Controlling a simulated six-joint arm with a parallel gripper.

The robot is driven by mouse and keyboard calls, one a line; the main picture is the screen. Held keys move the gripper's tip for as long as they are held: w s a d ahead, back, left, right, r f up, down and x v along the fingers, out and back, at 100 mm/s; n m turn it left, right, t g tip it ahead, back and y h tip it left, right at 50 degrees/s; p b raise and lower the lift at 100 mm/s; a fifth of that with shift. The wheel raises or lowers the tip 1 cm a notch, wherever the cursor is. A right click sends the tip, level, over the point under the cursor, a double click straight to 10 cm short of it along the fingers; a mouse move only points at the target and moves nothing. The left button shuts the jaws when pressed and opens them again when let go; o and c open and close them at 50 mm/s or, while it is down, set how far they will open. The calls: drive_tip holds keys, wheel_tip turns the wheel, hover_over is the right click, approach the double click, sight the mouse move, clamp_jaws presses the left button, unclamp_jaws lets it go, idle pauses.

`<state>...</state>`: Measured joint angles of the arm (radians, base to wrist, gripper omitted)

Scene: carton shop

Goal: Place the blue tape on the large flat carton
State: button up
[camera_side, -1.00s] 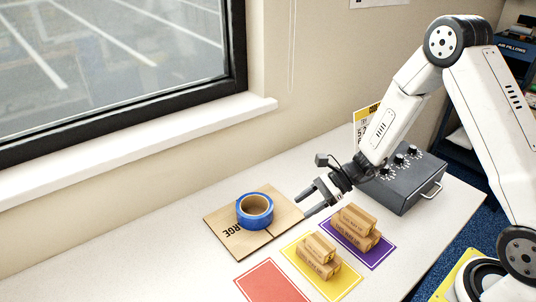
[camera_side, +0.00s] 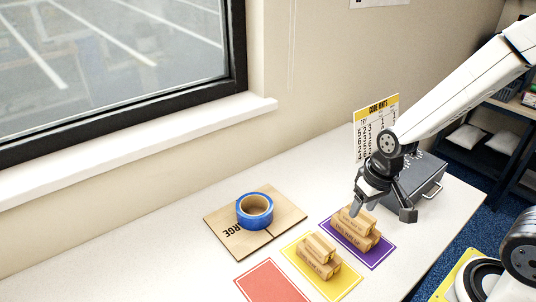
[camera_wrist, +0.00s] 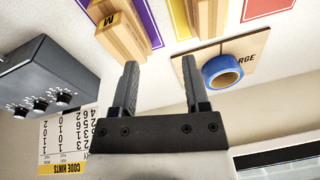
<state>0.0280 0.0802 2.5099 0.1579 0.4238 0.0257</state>
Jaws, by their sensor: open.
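The blue tape (camera_side: 255,210) is a roll with a tan core, lying flat on the large flat carton (camera_side: 287,214), a brown sheet with "LARGE" partly covered by the roll. In the wrist view the blue tape (camera_wrist: 221,71) rests on the carton (camera_wrist: 248,49), beyond the right finger. My gripper (camera_side: 382,211) is open and empty, above and beside the boxes on the purple mat, to the right of the carton and apart from the tape. In the wrist view my gripper (camera_wrist: 162,85) shows both fingers spread with nothing between them.
Small cartons (camera_side: 357,228) stand on a purple mat (camera_side: 373,257), and others (camera_side: 319,256) on a yellow mat (camera_side: 340,290). A red mat (camera_side: 268,283) is bare. A grey box with knobs (camera_side: 423,183) and a "CODE HINTS" card (camera_side: 378,112) stand behind. The table's left part is clear.

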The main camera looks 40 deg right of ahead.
drive_tip(key=shift+d+r+n+t+h, duration=0.25)
drive_tip(key=shift+r+n+t, duration=0.4)
drive_tip(key=shift+n, duration=0.45)
idle(0.5)
